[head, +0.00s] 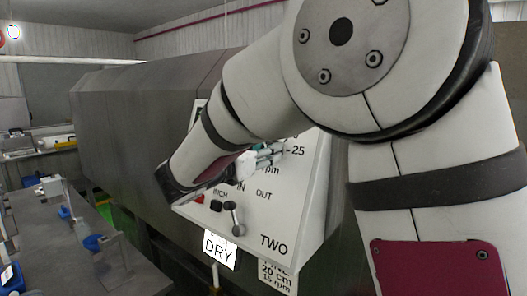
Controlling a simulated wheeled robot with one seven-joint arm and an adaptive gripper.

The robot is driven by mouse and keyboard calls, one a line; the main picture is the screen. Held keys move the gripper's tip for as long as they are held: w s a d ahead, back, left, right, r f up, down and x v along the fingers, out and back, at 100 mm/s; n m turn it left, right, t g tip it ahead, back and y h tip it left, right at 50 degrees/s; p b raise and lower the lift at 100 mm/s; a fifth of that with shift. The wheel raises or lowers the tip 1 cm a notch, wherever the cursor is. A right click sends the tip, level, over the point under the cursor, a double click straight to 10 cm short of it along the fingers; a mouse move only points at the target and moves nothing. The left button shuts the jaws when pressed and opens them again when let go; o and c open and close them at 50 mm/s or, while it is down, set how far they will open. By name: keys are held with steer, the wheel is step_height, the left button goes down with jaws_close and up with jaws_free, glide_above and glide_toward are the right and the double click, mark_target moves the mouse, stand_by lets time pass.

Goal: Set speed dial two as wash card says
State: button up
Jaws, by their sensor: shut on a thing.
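The white control panel marked TWO (300,215) faces me, on the front of a large grey drum housing. My gripper (268,154) is at the upper part of this panel, beside a printed "25" and "rpm". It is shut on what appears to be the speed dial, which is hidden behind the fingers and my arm. The dial's pointer cannot be seen. A white card (277,276) hangs below the panel and reads "20 cm" and "15 rpm"; its top is partly cut off by the panel edge.
Below the gripper the panel has a red button (199,198), a black button (216,206) and a small lever (234,219), near the words INCH, IN and OUT. A DRY sign (220,248) hangs beneath. A grey bench (75,255) with blue-and-clear items stands at left.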

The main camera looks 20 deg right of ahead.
steer(key=shift+w, duration=0.1)
steer(key=shift+w+a+m+g+h+b, duration=0.1)
steer(key=shift+m+g+h+b, duration=0.3)
steer(key=shift+m, duration=1.25)
steer(key=shift+s+d+m+g+h+b, duration=0.1)
steer(key=shift+m+g+b, duration=0.65)
steer(key=shift+m, duration=0.85)
steer(key=shift+w+a+m+g+h+b, duration=0.15)
steer(key=shift+m+g+b, duration=0.4)
steer(key=shift+m, duration=1.1)
steer(key=o, duration=1.1)
steer(key=shift+o, duration=0.2)
steer(key=v, duration=1.2)
